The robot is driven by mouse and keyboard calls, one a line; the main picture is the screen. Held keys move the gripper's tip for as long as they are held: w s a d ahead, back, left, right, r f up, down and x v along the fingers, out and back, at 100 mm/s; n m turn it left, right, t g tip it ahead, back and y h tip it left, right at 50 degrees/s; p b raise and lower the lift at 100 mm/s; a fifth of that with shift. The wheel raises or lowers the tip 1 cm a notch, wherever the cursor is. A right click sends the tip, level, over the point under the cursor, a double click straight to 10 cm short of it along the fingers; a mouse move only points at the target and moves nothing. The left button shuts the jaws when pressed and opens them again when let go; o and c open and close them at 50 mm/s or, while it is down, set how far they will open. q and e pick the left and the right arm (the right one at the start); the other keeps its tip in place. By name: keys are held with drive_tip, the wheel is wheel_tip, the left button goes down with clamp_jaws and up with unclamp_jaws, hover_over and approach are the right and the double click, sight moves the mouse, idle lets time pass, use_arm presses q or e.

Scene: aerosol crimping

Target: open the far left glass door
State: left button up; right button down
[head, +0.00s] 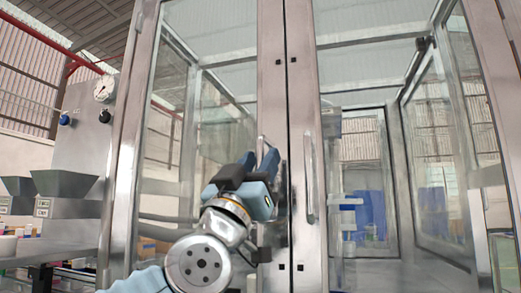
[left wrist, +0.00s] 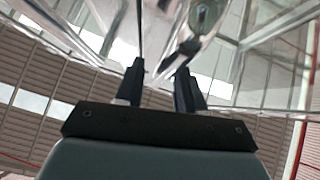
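The left glass door (head: 225,85), a clear pane in a steel frame, stands in front of me. It looks closed, its steel stile (head: 270,60) beside that of the right door. Its upright handle (head: 262,142) is mostly hidden behind my left gripper (head: 268,163). The gripper is raised at the handle, its dark fingers pointing at the stile. In the left wrist view the two fingers (left wrist: 160,88) are apart, with a visible gap between them. Shiny metal lies just beyond the tips; I cannot tell whether the handle is between them. My right gripper is not in view.
The right glass door has its own upright handle (head: 309,180) close to the right. A steel machine with a pressure gauge (head: 104,89) and hoppers (head: 64,183) stands at the left. Blue containers (head: 370,213) show through the glass.

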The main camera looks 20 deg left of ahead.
use_arm(q)
drive_tip(key=shift+w+d+r, duration=0.1)
drive_tip(key=shift+w+r, duration=0.2)
drive_tip(key=shift+r, duration=0.05)
drive_tip(key=shift+c, duration=0.3)
clamp_jaws()
drive_tip(key=shift+s, duration=0.1)
